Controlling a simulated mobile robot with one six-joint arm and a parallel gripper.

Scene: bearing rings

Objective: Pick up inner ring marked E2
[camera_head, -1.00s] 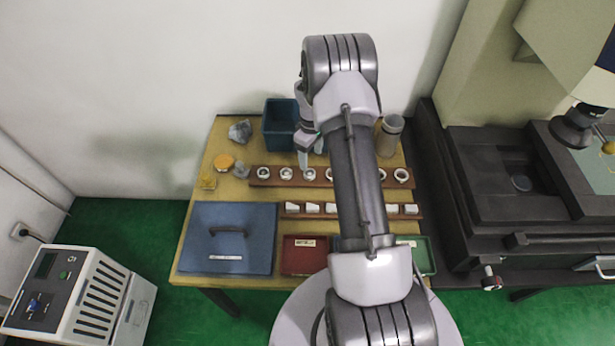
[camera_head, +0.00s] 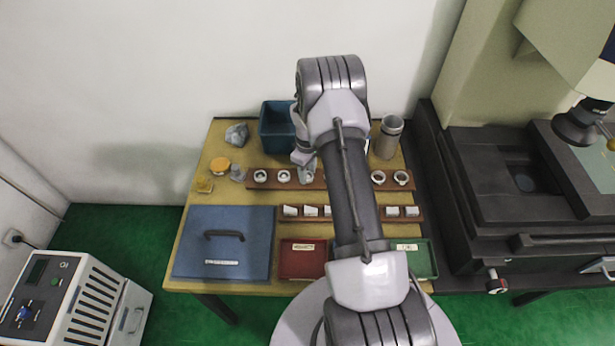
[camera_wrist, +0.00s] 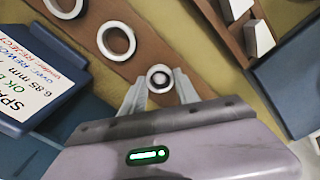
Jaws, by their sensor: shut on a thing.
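My gripper (camera_wrist: 160,88) is shut on a small pale ring (camera_wrist: 160,77) with a dark centre, seen between the fingertips in the wrist view. I cannot read any mark on it, and I cannot tell whether it touches the wood below. In the head view my gripper (camera_head: 306,172) is over the brown ring rack (camera_head: 333,174), and my arm hides part of the rack. Two white rings, one inner (camera_head: 284,177) and one outer (camera_head: 260,176), sit on the rack to its left. Two more rings (camera_head: 378,177) (camera_head: 401,178) sit to the right of my arm.
A second strip (camera_head: 336,218) with several white blocks lies nearer. A blue lidded box (camera_head: 225,265), a red tray (camera_head: 303,270) and a green tray (camera_head: 424,262) lie in front. A blue bin (camera_head: 278,140) and a grey cylinder (camera_head: 387,142) stand behind.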

